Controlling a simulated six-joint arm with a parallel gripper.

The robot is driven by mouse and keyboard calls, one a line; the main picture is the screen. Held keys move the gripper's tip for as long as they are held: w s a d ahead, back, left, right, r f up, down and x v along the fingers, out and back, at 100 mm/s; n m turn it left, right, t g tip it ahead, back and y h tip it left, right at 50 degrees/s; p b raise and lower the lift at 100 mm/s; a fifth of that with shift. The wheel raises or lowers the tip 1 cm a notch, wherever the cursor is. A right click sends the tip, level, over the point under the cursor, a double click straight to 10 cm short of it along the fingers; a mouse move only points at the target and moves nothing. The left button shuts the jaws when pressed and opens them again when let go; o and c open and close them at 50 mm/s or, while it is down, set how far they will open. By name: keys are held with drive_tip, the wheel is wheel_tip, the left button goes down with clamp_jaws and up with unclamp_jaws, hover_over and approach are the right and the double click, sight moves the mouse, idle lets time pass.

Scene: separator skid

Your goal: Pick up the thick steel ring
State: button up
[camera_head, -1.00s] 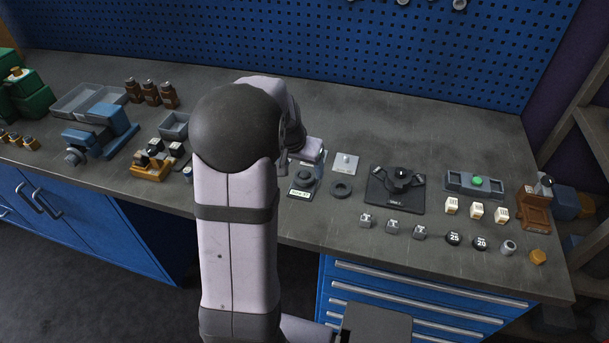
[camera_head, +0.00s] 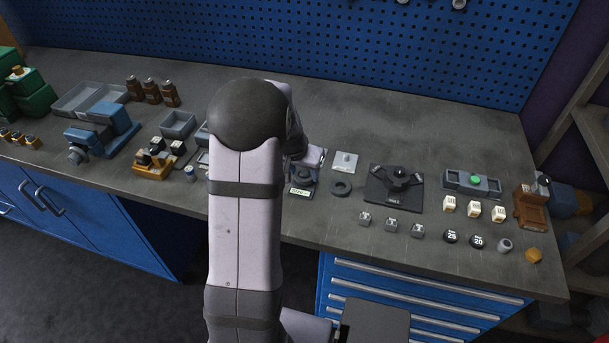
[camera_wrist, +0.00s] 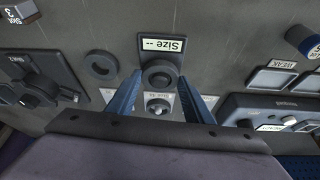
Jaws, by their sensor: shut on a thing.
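The thick steel ring (camera_wrist: 160,66) is dark grey and sits between the two blue fingers of my gripper (camera_wrist: 160,77) in the wrist view. The fingers are shut on its sides. Below it is a dark gauge plate (camera_wrist: 162,44) whose display appears to read "Size --". In the head view the plate's display (camera_head: 300,191) shows just right of my arm, and the ring is partly hidden. The gap between ring and plate is hard to judge. A second, flatter dark ring (camera_wrist: 101,65) lies beside the plate, also seen in the head view (camera_head: 341,187).
A light square plate with a knob (camera_head: 346,162) stands close to the gauge. A black fixture (camera_head: 396,188) is further right, with several small grey blocks (camera_head: 391,226) in front. Scales (camera_wrist: 270,113) and trays lie on the other side.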

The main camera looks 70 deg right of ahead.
wheel_tip(320, 180, up, 10)
drive_tip(key=b, duration=0.2)
idle(0.5)
drive_tip(key=w+d+f+p, duration=0.3)
drive_tip(key=w+d+p, duration=0.2)
drive_tip(key=w+d, duration=0.5)
drive_tip(key=shift+d+f+p, duration=0.15)
drive_tip(key=shift+d+p, duration=0.25)
drive_tip(key=shift+d, duration=0.65)
drive_tip(key=shift+f, duration=0.1)
drive_tip(key=shift+f+b, duration=1.8)
drive_tip(key=shift+f, duration=0.75)
drive_tip(key=shift+f+b, duration=1.1)
drive_tip(key=shift+f, duration=0.4)
